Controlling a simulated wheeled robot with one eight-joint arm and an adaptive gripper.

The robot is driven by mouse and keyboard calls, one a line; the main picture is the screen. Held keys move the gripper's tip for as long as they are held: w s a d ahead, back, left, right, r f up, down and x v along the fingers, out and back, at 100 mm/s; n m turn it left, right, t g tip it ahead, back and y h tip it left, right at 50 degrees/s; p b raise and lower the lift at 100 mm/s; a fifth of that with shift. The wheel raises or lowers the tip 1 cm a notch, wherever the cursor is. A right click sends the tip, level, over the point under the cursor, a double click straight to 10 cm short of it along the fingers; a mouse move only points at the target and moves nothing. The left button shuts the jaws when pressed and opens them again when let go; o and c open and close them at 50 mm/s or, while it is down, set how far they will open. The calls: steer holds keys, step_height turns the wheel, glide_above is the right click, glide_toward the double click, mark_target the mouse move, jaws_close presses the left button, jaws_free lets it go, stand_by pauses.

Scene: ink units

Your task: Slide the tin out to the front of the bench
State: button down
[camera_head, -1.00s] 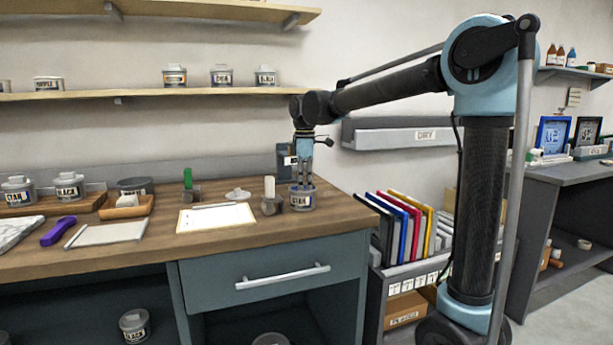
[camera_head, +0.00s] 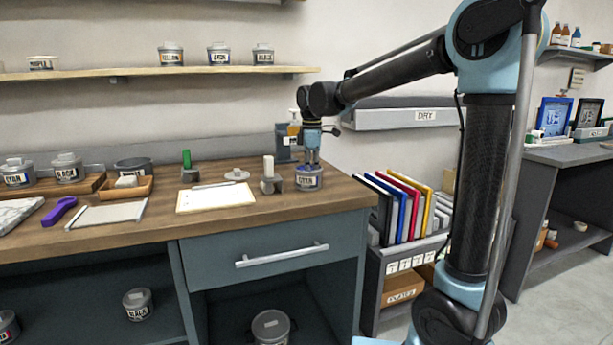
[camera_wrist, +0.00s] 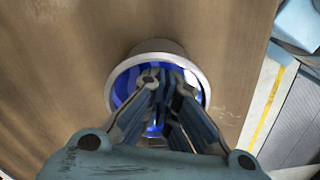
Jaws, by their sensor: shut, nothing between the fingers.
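The tin (camera_head: 309,180) is an open grey tin labelled CYAN. It stands upright near the right end of the wooden bench (camera_head: 340,196), a little back from the front edge. My gripper (camera_head: 313,164) points straight down over it with the fingers shut together. In the wrist view, the tin's pale rim (camera_wrist: 204,88) surrounds blue ink, and my gripper (camera_wrist: 160,82) reaches into the opening. The fingers hide part of the inside. I cannot tell whether they touch the wall.
A grey holder with a white cylinder (camera_head: 269,168) stands just left of the tin. A clipboard (camera_head: 216,198) and a lid (camera_head: 237,174) lie further left. A bottle (camera_head: 294,128) stands behind my gripper. The bench front before the tin is clear.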

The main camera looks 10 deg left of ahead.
steer(key=shift+w+d, duration=0.1)
steer(key=shift+d, duration=0.3)
step_height(320, 180, up, 10)
steer(key=s+d+f+m, duration=0.3)
steer(key=d, duration=0.4)
steer(key=s+d+f+m+t, duration=0.1)
steer(key=s+d+f+m, duration=0.15)
steer(key=d, duration=0.55)
steer(key=s+d+f+m, duration=0.3)
steer(key=d+m, duration=0.1)
steer(key=d, duration=0.3)
steer(key=s+d+f+m, duration=0.5)
steer(key=s+d+f, duration=0.2)
steer(key=f, duration=0.3)
steer(key=s+d+f+m+t, duration=0.1)
steer(key=s+d+f+m, duration=0.5)
steer(key=s+f, duration=0.2)
step_height(320, 180, down, 2)
steer(key=shift+s+d+f, duration=0.1)
steer(key=shift+s+d, duration=0.15)
steer(key=shift+d, duration=0.15)
